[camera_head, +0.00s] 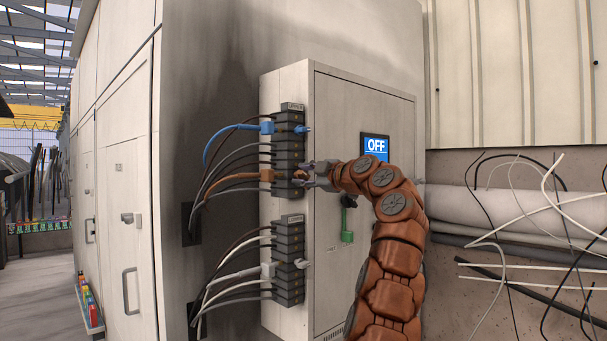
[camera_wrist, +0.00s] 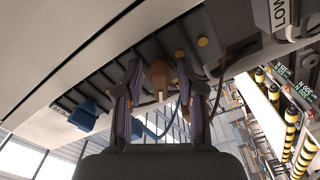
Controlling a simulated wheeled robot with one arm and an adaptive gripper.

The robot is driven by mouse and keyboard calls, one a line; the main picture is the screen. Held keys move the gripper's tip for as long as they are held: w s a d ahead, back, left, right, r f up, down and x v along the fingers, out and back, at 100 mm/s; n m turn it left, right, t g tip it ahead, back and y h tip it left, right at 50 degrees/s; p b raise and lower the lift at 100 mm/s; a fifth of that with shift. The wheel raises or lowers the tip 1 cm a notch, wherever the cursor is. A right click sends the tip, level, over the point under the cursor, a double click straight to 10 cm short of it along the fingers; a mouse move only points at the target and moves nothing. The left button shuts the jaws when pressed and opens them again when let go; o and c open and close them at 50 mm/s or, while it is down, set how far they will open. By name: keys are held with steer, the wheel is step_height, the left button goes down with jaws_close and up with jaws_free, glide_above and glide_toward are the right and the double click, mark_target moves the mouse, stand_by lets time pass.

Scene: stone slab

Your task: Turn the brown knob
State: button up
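The brown knob (camera_head: 298,178) sits on the right side of the upper dark terminal block, in line with a brown plug and cable. In the wrist view the brown knob (camera_wrist: 158,76) lies between the tips of my two fingers. My gripper (camera_head: 308,173) is open and reaches the knob from the right. In the wrist view my gripper (camera_wrist: 159,80) has a finger on each side of the knob, with small gaps showing. Contact is not visible. The fingers partly hide the knob in the head view.
The terminal block (camera_head: 289,140) also carries a blue knob (camera_head: 304,129) above. A lower block (camera_head: 288,245) has a light grey knob (camera_head: 302,264). Loose cables (camera_head: 525,215) hang at right.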

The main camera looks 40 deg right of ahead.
jaws_close()
